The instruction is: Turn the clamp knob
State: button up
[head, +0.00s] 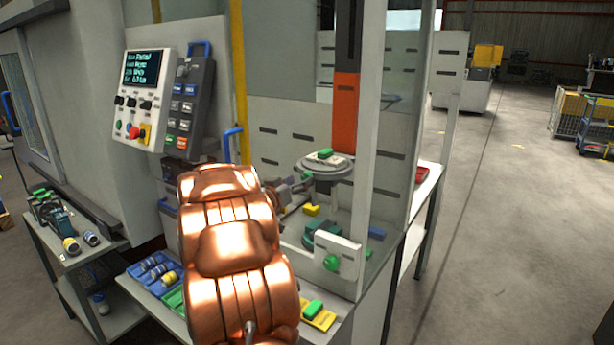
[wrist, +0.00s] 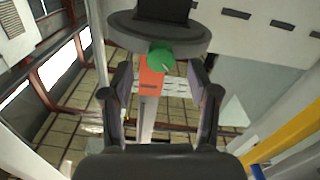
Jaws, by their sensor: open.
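A green round knob (head: 332,263) sits on the front of a white block at the near right of the loader bench. In the wrist view, a green round part (wrist: 159,56) shows between my fingertips, in front of a grey disc (wrist: 125,32); I cannot tell whether it is the same knob. My gripper (wrist: 160,78) is open, with one finger on each side of that green part and no visible contact. In the head view, my copper-coloured arm hides part of the bench, and my gripper (head: 296,192) points toward the round grey plate (head: 325,170).
An orange column (head: 345,115) rises behind the plate, with a clear panel and post to its right. A control panel (head: 145,95) stands at the left. Blue trays with small parts (head: 155,268) and a yellow tray (head: 318,315) lie on the bench.

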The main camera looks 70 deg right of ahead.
aim_at(305, 178)
jog(key=shift+p+x, duration=0.45)
jog(key=shift+x, duration=1.9)
grip_shut()
